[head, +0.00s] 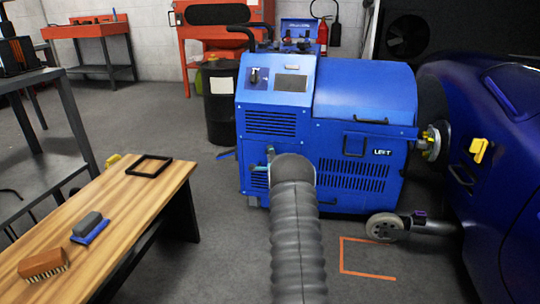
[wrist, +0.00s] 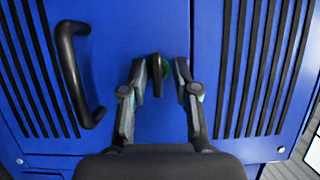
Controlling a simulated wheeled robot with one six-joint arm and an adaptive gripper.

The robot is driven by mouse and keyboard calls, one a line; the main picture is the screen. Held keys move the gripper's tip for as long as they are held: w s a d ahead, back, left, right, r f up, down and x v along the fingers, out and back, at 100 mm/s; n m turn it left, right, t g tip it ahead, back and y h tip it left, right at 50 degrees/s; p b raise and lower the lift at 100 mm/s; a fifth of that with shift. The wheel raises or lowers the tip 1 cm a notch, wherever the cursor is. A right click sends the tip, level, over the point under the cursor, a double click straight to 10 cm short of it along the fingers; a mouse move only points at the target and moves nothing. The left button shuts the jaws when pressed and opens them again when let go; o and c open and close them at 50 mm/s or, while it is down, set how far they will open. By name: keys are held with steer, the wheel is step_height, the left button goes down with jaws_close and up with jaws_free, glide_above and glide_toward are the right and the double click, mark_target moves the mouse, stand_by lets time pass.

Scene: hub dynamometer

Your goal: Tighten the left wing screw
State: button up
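The blue dynamometer unit (head: 365,95) with the label "LEFT" stands in the middle of the head view, beside the blue car. In the wrist view, a dark wing screw (wrist: 157,82) stands out from its blue panel (wrist: 120,25), with its wing close to upright. My gripper (wrist: 160,68) is open, with one finger on each side of the screw. Small gaps show between the fingers and the wing.
A black curved handle (wrist: 75,75) sits left of my fingers, with vent slots (wrist: 265,70) to the right. A wooden bench (head: 120,215) with brushes and a black frame is at left. Orange tape marks clear floor.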

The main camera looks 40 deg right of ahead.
steer(key=shift+s+a+f, duration=0.1)
steer(key=shift+s+a, duration=0.1)
steer(key=shift+s, duration=0.1)
steer(key=v, duration=1.1)
steer(key=shift+s, duration=0.15)
stand_by(0.4)
